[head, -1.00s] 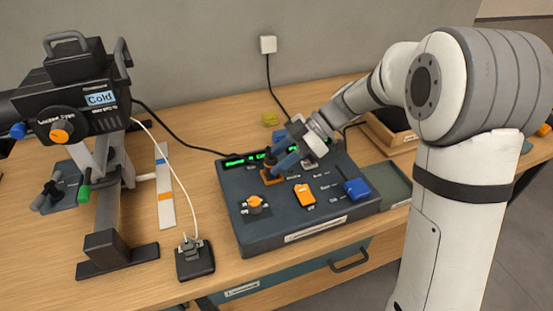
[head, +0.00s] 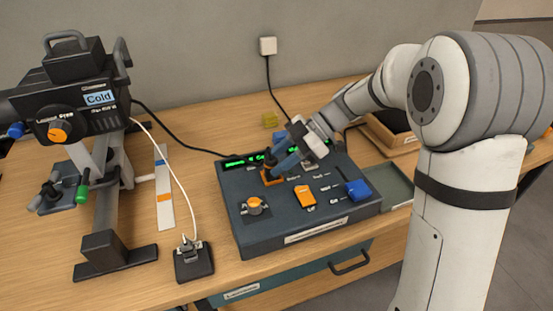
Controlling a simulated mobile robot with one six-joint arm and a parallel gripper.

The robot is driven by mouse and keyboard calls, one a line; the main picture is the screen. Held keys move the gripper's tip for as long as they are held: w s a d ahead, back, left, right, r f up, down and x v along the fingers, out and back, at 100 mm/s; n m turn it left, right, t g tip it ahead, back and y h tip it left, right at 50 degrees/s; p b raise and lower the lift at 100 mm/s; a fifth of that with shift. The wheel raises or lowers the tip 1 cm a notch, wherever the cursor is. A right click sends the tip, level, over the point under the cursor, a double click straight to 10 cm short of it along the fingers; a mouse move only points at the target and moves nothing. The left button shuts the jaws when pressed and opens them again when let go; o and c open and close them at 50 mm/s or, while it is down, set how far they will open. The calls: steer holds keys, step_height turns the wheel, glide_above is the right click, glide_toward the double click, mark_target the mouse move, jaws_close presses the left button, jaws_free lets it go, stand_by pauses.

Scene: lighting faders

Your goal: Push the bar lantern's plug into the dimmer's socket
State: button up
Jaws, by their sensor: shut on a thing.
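The dimmer (head: 283,222) is a dark box with green displays, an orange knob, an orange rocker and a blue part on top. My gripper (head: 276,166), with blue fingers, is shut on a small dark-topped part with an orange base (head: 272,179) at the dimmer's back left; the fingers partly hide it. The lantern (head: 85,105), black with a "Cold" display, stands at the left. A white cable runs from it to a grey plug (head: 188,246) upright on a small black block (head: 194,265), apart from my gripper. I cannot make out the dimmer's socket.
A grey tray (head: 397,186) lies right of the dimmer, with a wooden box (head: 385,138) behind it. A white strip with blue and orange marks (head: 164,205) and a black cable lie between lantern and dimmer. A drawer handle (head: 349,264) juts out below the front edge.

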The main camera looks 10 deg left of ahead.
steer(key=o, duration=1.2)
steer(key=shift+f, duration=0.2)
steer(key=shift+c, duration=0.2)
steer(key=v, duration=0.7)
steer(key=shift+w+d+r, duration=0.15)
steer(key=shift+d+r, duration=0.15)
steer(key=shift+d, duration=0.05)
steer(key=shift+s+d+r+m, duration=0.1)
steer(key=shift+s+d+m, duration=0.15)
steer(key=shift+m, duration=0.25)
steer(key=s+d+m+t+h+p, duration=0.4)
steer(key=s+d+m+t+h, duration=0.4)
steer(key=s+d+m, duration=0.9)
steer(key=d+m+h, duration=0.1)
steer(key=d+m, duration=0.1)
steer(key=m, duration=0.4)
